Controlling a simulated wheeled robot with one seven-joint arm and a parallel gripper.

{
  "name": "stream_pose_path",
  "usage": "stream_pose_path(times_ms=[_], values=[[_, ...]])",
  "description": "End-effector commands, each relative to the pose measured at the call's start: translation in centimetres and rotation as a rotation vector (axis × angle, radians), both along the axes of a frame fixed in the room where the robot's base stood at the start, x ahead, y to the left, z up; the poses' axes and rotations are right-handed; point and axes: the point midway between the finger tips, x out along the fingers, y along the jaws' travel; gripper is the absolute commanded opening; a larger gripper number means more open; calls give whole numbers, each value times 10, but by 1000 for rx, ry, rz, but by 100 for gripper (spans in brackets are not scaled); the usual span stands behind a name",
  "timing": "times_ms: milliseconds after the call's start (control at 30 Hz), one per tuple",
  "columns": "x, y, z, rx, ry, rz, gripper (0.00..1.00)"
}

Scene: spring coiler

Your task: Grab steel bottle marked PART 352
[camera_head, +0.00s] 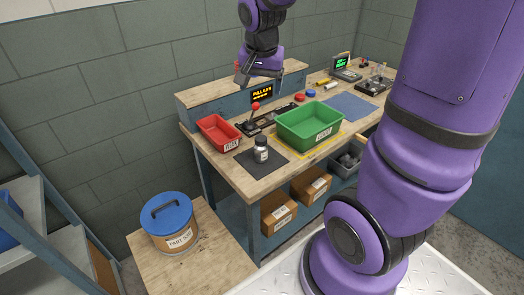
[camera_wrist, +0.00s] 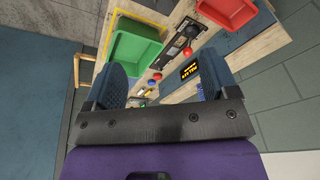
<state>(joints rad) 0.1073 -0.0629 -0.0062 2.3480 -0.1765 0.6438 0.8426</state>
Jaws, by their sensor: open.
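A small steel bottle (camera_head: 261,150) with a dark cap and a pale label stands upright on a dark mat (camera_head: 281,167) near the front of the workbench. Its label is too small to read. My gripper (camera_head: 247,77) is above the back of the bench, in front of the grey wall, well above and behind the bottle. In the wrist view my gripper (camera_wrist: 162,74) has its two fingers wide apart with nothing between them. I cannot make out the bottle in the wrist view.
A red bin (camera_head: 218,132) stands left of the bottle and a green bin (camera_head: 309,125) right of it. A red-knobbed lever (camera_head: 255,106) rises behind it. A blue-lidded tub (camera_head: 170,222) stands on a lower wooden surface. The bottle's front side is clear.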

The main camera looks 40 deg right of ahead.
Motion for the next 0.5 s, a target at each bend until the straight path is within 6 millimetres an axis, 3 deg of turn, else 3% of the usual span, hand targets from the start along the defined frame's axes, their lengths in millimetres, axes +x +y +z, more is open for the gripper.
stream_pose_path(times_ms=[200,500], values=[[41,-24,-67,23,54,-228,80],[69,-46,-144,42,91,-461,80]])
